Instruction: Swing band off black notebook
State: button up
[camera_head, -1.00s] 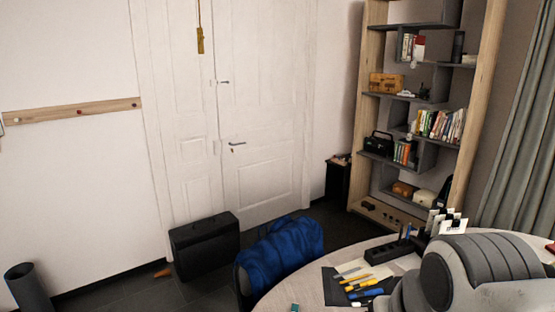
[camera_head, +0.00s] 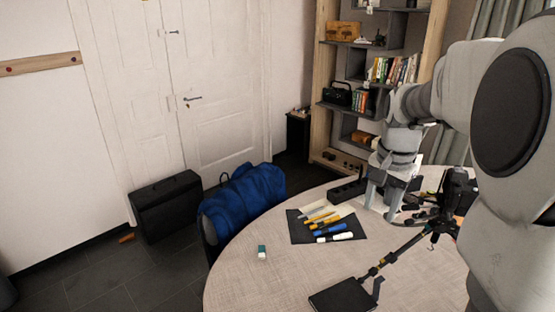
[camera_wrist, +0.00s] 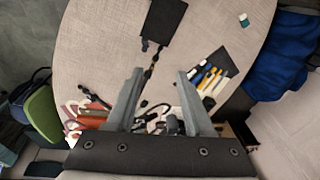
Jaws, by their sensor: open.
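The black notebook (camera_head: 343,297) lies flat at the near edge of the round table, cut by the bottom of the head view. In the wrist view it (camera_wrist: 163,18) is at the top. A thin dark jointed strip (camera_head: 405,247), perhaps the band, runs from a black cluster to the notebook's corner. In the wrist view the strip (camera_wrist: 149,70) passes between my fingers in the picture and its end meets or overlaps the notebook's edge. I cannot tell which. My gripper (camera_head: 381,212) is open and empty, pointing down above the table's far right part, away from the notebook.
A dark mat (camera_head: 298,236) holds pens and markers. A small teal-and-white eraser (camera_head: 262,252) lies left of it. A black cluster (camera_head: 455,205) with cables stands at right. A chair with a blue jacket (camera_head: 245,200) stands at the table's left. The table's left front is clear.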

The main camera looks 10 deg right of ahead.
aim_at(381, 278)
jog(key=w+d+f+m+g+b, duration=0.2)
jog(key=w+d+f+m, duration=0.15)
jog(key=d+f, duration=0.65)
jog(key=shift+y, duration=0.3)
jog(key=f, duration=0.6)
jog(key=a+f+b, duration=0.1)
jog(key=f, duration=1)
jog(key=shift+a+f+b, duration=0.3)
jog(key=shift+f+b, duration=0.05)
jog(key=shift+f, duration=0.05)
grip_shut()
